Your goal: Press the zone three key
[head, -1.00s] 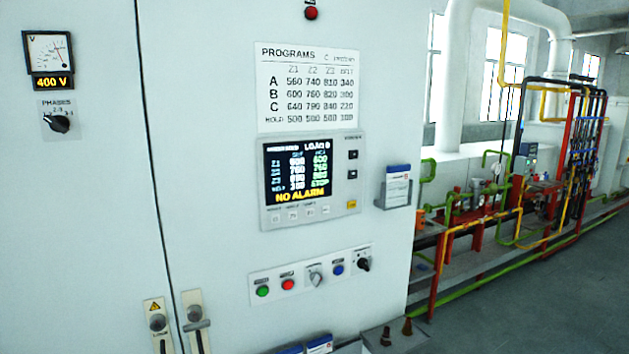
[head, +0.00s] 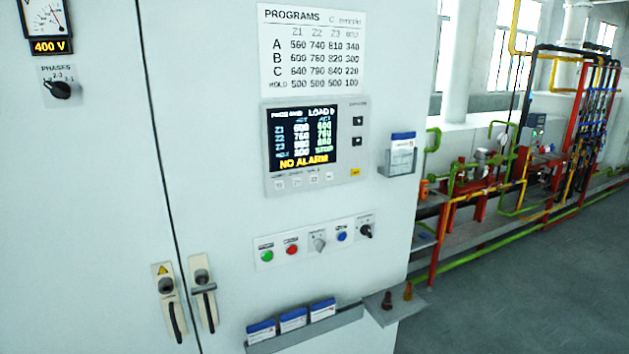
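The controller panel (head: 359,105) is a grey box on the white cabinet door, with a lit display (head: 302,139) reading "NO ALARM" in yellow at its foot. A row of several small pale keys (head: 313,181) runs just under the display. Their labels are too small to read, so I cannot tell for sure which is the zone three key. Two dark buttons (head: 357,121) and a yellow key (head: 355,172) line the panel's right side. Neither of my grippers is in view, and nothing covers the panel.
Below the panel is a strip with a green button (head: 267,256), a red button (head: 292,250), a blue button (head: 341,236) and two rotary switches. Door handles (head: 203,288) stick out at lower left. A card tray (head: 353,314) and a small shelf (head: 384,314) project below. Pipework stands right.

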